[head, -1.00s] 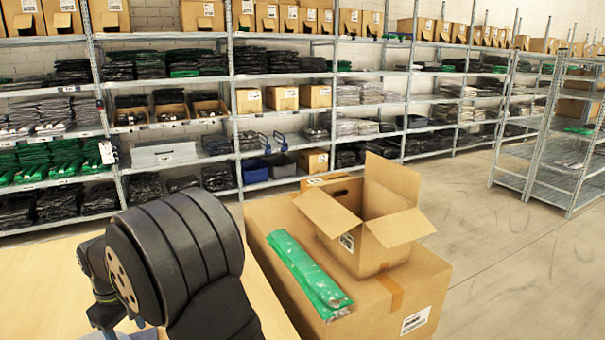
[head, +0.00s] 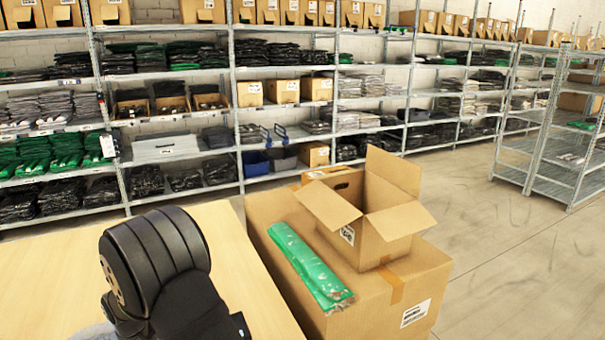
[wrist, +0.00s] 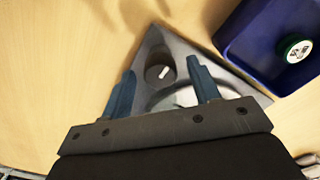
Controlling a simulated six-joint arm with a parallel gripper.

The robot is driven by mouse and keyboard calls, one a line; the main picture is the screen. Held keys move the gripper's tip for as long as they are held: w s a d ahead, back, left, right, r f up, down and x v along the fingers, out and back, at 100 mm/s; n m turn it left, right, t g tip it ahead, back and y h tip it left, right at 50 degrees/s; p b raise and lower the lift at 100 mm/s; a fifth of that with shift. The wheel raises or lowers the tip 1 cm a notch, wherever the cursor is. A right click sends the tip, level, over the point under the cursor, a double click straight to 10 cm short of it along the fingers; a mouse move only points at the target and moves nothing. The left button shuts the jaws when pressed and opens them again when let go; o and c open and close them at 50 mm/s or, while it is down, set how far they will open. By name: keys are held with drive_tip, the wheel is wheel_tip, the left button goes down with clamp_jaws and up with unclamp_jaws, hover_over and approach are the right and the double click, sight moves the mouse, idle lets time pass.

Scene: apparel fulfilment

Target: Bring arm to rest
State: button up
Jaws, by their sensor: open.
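My gripper (wrist: 162,95) shows in the wrist view with its two blue fingers apart and nothing between them. Beyond the fingers is a grey metal plate (wrist: 152,48) with round parts on it, lying on the light wooden table (wrist: 60,60). In the head view, my dark arm is at the lower left over the wooden table (head: 50,270). My gripper is hidden there.
A blue bin (wrist: 240,30) with a round green-and-white item (wrist: 298,50) stands beside the plate. Right of the table, a large closed carton (head: 370,310) bears an open box (head: 385,225) and a green bagged garment (head: 308,265). Stocked shelves (head: 235,110) line the back.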

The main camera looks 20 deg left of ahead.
drive_tip(key=shift+m, duration=0.8)
drive_tip(key=m, duration=0.7)
drive_tip(key=shift+r, duration=2.95)
